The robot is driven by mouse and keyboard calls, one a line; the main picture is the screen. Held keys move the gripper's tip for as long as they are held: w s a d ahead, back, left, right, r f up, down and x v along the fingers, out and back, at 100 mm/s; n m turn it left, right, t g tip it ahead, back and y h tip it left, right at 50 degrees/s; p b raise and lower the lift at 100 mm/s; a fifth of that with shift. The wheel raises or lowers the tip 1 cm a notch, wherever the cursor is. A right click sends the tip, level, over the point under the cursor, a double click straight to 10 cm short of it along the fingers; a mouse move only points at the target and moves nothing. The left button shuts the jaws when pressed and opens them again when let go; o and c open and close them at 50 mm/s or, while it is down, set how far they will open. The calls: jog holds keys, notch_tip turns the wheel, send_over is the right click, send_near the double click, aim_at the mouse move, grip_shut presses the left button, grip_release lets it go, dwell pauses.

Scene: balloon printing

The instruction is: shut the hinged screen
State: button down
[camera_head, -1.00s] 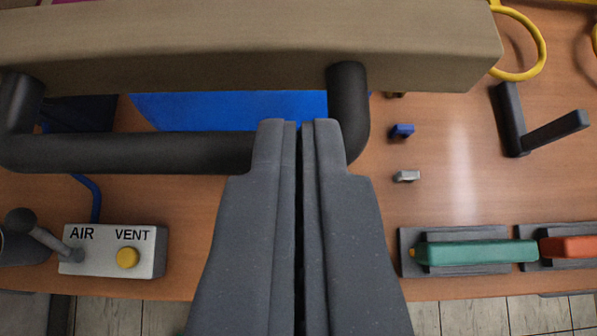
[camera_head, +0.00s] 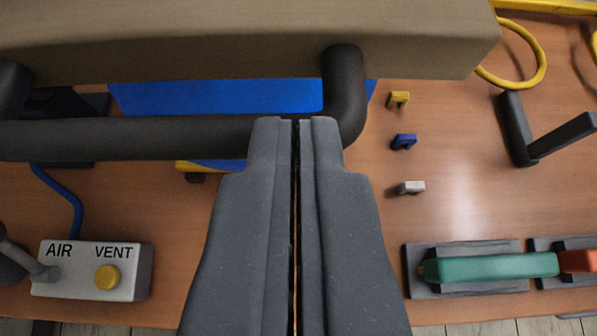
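The hinged screen shows as a thick beige frame bar (camera_head: 220,45) across the top of the view, raised above the table. A dark handle (camera_head: 130,138) with a long bar and bent ends is fixed to its near side. My gripper (camera_head: 295,122) points forward from the bottom middle. Its fingers are together with only a thin slit between them, and nothing shows gripped. The fingertips overlap the right part of the handle bar in the picture; I cannot tell whether they touch it. The rest of the screen is out of view.
A blue surface (camera_head: 215,97) lies beneath the frame. The AIR/VENT box (camera_head: 90,272) is at lower left. Small yellow (camera_head: 398,98), blue (camera_head: 404,141) and white (camera_head: 411,187) clips, a black bracket (camera_head: 518,140) and a green-handled tool (camera_head: 490,267) are right.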

jog(key=shift+a+f, duration=0.1)
jog(key=shift+f, duration=0.1)
jog(key=s+r+b, duration=0.2)
jog(key=s+r, duration=0.7)
jog(key=r, duration=0.1)
jog(key=s+a+r+t+b, duration=0.1)
jog(key=s+a+r, duration=0.4)
jog(key=a+r, duration=0.6)
jog(key=s+a+r+t+b, duration=0.2)
jog(key=s+a+r+b, duration=0.2)
jog(key=a+r, duration=0.7)
jog(key=s+a, duration=0.2)
jog(key=a, duration=0.1)
jog(key=shift+t, duration=0.3)
jog(key=shift+s+r, duration=0.1)
